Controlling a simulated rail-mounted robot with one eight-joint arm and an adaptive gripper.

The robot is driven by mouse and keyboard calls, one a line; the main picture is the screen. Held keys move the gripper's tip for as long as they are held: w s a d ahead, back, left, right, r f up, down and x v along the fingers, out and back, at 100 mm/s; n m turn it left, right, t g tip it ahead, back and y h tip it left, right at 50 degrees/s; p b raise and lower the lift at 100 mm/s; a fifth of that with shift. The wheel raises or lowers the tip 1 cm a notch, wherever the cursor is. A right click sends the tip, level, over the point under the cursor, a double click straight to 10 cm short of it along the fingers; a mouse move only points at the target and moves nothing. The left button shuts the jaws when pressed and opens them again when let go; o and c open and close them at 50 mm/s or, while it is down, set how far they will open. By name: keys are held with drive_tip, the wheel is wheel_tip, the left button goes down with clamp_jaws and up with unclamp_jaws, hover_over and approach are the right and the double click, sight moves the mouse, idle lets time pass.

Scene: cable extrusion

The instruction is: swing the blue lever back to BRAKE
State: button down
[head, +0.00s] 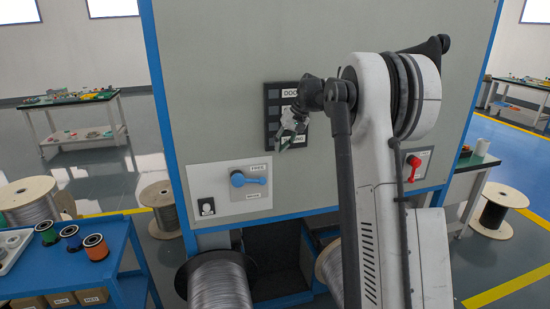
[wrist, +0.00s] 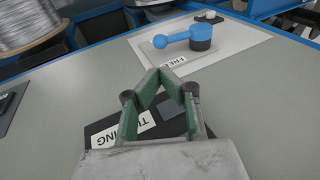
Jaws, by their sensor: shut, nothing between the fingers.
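The blue lever (head: 248,179) sits on a pale plate (head: 222,207) low on the left of the grey machine front. Its round hub is at the left and its handle points right, between an upper label (head: 257,169) and a lower label (head: 252,195). In the wrist view the blue lever (wrist: 182,39) lies beyond my fingertips, its handle beside the label FREE (wrist: 172,61). The BRAKE label is not readable. My gripper (head: 284,145) is shut and empty, in front of the dark button panel, above and right of the lever; it also shows in the wrist view (wrist: 164,72), apart from the lever.
A dark button panel (head: 272,105) is behind my gripper. A red lever (head: 413,162) is farther right, past my arm. Wire spools (head: 219,284) stand below the machine. A blue cart (head: 100,265) with small spools is at the left. The front around the blue lever is clear.

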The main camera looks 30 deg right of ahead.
sight(249, 180)
drive_tip(key=p+x, duration=0.1)
drive_tip(key=x, duration=1.1)
drive_tip(key=shift+w+f, duration=0.1)
drive_tip(key=shift+f, duration=0.3)
drive_tip(key=shift+a, duration=0.15)
